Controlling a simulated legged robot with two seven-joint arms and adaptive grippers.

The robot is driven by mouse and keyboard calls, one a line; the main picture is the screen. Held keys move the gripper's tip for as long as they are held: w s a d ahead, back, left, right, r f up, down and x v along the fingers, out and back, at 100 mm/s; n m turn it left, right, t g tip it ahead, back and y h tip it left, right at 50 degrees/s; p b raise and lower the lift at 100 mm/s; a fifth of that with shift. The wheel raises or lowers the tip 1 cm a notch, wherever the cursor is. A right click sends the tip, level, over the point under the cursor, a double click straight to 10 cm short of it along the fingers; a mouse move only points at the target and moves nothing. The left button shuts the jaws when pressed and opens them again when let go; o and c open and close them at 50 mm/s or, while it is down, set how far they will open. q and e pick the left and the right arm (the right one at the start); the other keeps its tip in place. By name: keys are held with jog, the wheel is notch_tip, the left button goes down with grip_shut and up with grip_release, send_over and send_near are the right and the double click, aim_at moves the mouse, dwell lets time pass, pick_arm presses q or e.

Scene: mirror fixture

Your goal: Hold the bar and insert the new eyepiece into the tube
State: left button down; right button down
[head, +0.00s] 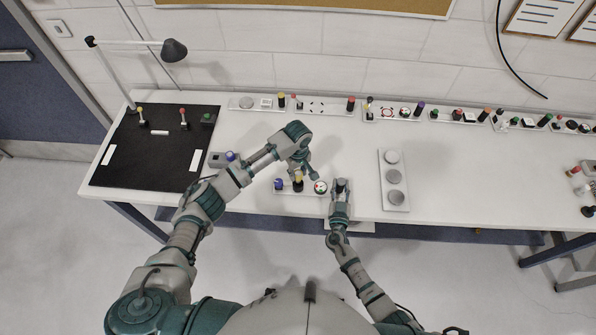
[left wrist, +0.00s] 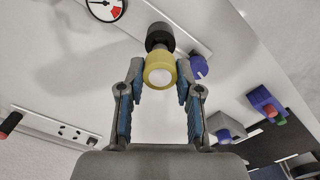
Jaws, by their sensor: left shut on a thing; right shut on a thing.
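A yellow eyepiece (left wrist: 160,71) with a pale round end sits between the fingertips of my left gripper (left wrist: 160,78) in the left wrist view. My left gripper is shut on it. The black tube (left wrist: 160,37) shows just beyond the eyepiece, roughly in line with it; I cannot tell how deep the eyepiece sits. In the head view my left gripper (head: 304,171) is over the small fixture plate (head: 309,193), by the yellow and black parts (head: 298,183). My right gripper (head: 340,187) is shut at the table's front, right of the gauge; the bar in it is hidden.
On the same plate stand a purple knob (head: 279,185) and a round gauge (head: 320,187). A plate with grey discs (head: 394,180) lies to the right. A black mat (head: 150,150) and a lamp (head: 173,50) are at left. Several small panels line the back edge.

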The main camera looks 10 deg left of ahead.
aim_at(298, 178)
pick_arm(q)
jog(key=shift+d, duration=0.1)
dwell(0.4)
jog(key=shift+f, duration=2.15)
jog(key=c, duration=0.7)
grip_release()
jog(key=shift+r, duration=0.1)
notch_tip(298, 178, up, 12)
jog(key=shift+f, duration=0.2)
